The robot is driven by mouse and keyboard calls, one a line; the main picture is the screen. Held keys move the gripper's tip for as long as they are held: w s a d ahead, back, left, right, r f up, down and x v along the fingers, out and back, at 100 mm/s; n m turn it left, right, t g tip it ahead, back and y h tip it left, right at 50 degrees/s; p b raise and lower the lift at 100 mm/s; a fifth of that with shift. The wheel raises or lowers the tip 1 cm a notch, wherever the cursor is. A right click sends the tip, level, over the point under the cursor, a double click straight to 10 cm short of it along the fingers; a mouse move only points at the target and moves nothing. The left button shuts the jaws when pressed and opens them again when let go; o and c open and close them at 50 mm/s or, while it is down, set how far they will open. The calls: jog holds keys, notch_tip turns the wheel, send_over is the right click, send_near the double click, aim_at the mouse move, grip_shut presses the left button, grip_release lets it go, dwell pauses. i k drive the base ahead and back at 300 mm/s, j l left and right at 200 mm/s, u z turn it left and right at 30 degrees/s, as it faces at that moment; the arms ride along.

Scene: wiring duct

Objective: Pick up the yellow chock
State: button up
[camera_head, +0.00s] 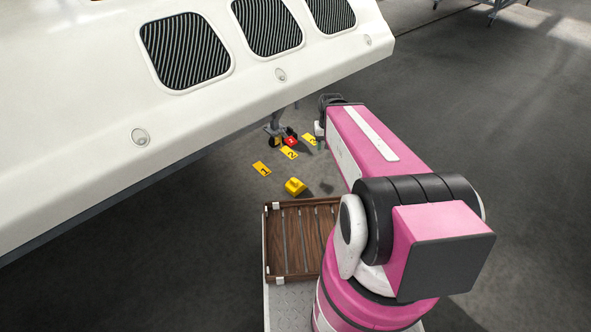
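The yellow chock (295,187) is a small block lying on the dark floor, just beyond the wooden tray. My gripper (319,134) is at the far end of my pink arm, farther off than the chock and apart from it. Only a small part of the gripper shows, near the numbered cards, and its fingers are too small and partly hidden to tell their state.
Several yellow numbered cards (262,169) lie on the floor near a red block (291,141) and a wheeled landing leg (274,138). A large white body with dark grilles (180,110) overhangs at left. A slatted wooden tray (268,245) is in front. Floor at right is clear.

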aim_at(294, 187)
jog(key=l+u, duration=0.15)
jog(key=u, duration=0.2)
jog(key=l+u, duration=0.2)
jog(key=u, duration=0.15)
jog(key=l+u, duration=0.15)
jog(key=u, duration=0.2)
jog(key=l+u, duration=0.15)
jog(key=l, duration=0.3)
jog(key=k+l+u, duration=0.15)
jog(key=l, duration=0.3)
jog(key=k+l+u, duration=0.15)
jog(key=l, duration=0.3)
jog(key=l+u, duration=0.15)
jog(key=l, duration=0.3)
jog(key=k+l+u, duration=0.2)
jog(key=l, duration=0.2)
jog(key=k+l, duration=0.15)
jog(key=l, duration=0.2)
jog(key=k+l, duration=0.15)
jog(key=l, duration=0.2)
jog(key=k+l, duration=0.15)
jog(key=l, duration=0.2)
jog(key=k+l, duration=0.15)
jog(key=l, duration=0.2)
jog(key=k+l, duration=0.15)
jog(key=l, duration=0.2)
